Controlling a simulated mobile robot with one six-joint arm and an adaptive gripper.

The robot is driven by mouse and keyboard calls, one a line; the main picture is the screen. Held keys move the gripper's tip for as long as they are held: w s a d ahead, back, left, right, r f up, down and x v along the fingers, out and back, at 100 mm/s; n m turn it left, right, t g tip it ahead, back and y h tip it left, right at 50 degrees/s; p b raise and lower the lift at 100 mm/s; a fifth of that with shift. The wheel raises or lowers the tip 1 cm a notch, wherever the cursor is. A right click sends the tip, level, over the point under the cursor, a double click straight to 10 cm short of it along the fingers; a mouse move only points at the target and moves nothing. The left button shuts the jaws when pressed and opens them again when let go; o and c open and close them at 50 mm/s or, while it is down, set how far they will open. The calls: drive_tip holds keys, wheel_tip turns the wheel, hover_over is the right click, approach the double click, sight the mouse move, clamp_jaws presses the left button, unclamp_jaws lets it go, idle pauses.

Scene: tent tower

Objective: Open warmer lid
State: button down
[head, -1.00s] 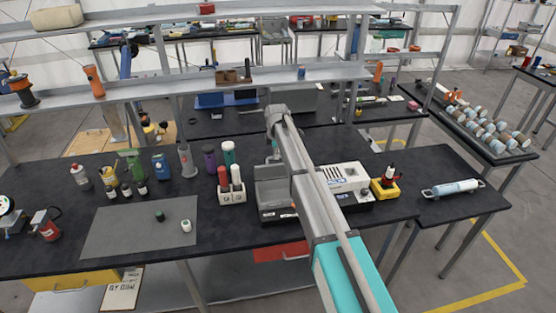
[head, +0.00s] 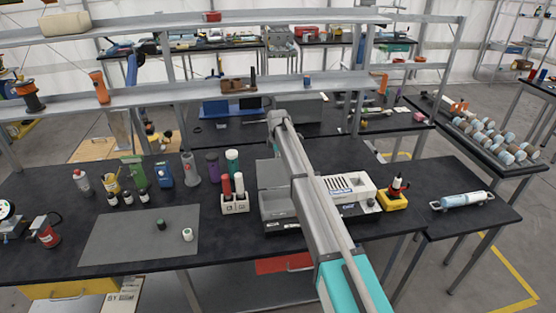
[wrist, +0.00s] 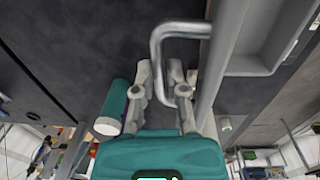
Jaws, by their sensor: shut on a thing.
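The warmer is a grey box (head: 277,207) on the dark bench, partly covered by my arm in the head view. Its grey lid (head: 268,173) stands up at the back of the box, tilted open, and the inside shows. In the wrist view a bent metal handle (wrist: 158,45) runs along the lid's edge. My gripper (wrist: 170,75) is shut on the handle, with one leg of it between the fingers. In the head view my arm hides the fingers.
A teal bottle (head: 232,162) stands left of the warmer and shows close beside my gripper in the wrist view (wrist: 118,100). A white rack (head: 235,203) with red and white bottles is also left. A white machine (head: 350,187) stands right. A shelf (head: 200,90) crosses behind.

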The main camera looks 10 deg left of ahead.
drive_tip(key=shift+w+a, duration=0.35)
drive_tip(key=shift+w, duration=0.4)
drive_tip(key=c, duration=0.9)
unclamp_jaws()
drive_tip(key=shift+w+f, duration=0.15)
drive_tip(key=shift+f, duration=0.05)
drive_tip(key=shift+o, duration=1.1)
drive_tip(key=shift+w+a+f, duration=0.1)
drive_tip(key=shift+w+f, duration=0.1)
drive_tip(key=shift+f, duration=0.1)
drive_tip(key=shift+s+r, duration=0.1)
drive_tip(key=shift+s, duration=0.2)
